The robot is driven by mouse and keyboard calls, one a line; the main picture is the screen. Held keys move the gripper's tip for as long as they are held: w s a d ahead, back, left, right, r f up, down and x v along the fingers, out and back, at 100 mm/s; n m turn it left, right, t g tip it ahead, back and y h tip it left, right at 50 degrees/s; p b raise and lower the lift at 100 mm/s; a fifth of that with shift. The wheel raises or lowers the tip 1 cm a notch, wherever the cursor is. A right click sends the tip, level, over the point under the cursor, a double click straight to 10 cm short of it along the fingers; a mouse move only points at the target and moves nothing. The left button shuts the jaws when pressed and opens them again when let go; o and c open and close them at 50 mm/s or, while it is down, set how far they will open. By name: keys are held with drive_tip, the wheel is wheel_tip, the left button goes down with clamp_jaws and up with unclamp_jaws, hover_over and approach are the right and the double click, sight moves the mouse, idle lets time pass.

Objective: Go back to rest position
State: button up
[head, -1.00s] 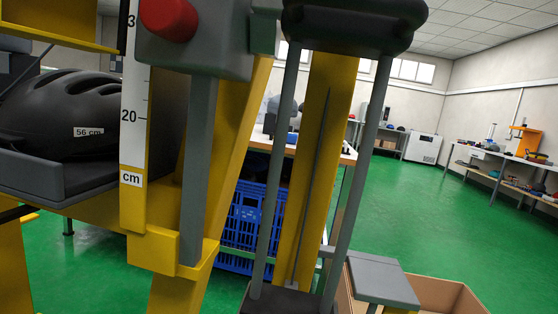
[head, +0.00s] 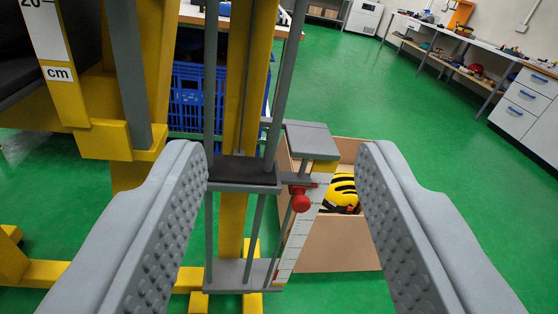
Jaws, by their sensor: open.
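My gripper (head: 282,165) is open and empty in the head view, with its two grey ridged fingers at the left and right of the lower picture. Between them, farther off, stands the yellow and grey drop tower (head: 242,110) with its upright rods. A dark plate (head: 240,172) sits across the rods. A red knob (head: 301,200) is on the grey part at the tower's right, beside a white scale (head: 292,240). Neither finger visibly grips anything.
A cardboard box (head: 340,258) holding a yellow and black helmet (head: 342,192) stands behind the tower's right side. A blue crate (head: 192,98) is behind the tower. A long workbench (head: 475,52) lines the right wall. Green floor (head: 445,165) is clear at right.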

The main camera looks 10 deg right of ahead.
drive_tip(key=s+a+r, duration=0.5)
drive_tip(key=s+r, duration=0.2)
drive_tip(key=s, duration=0.2)
drive_tip(key=s+a+r+y, duration=0.1)
drive_tip(key=s+a+r, duration=0.4)
drive_tip(key=s, duration=0.5)
drive_tip(key=s+a+r+m, duration=0.1)
drive_tip(key=s+a+r, duration=0.4)
drive_tip(key=s+r, duration=0.5)
drive_tip(key=shift+s+y, duration=0.2)
drive_tip(key=shift+y, duration=0.1)
drive_tip(key=shift+r, duration=0.1)
drive_tip(key=shift+c, duration=0.2)
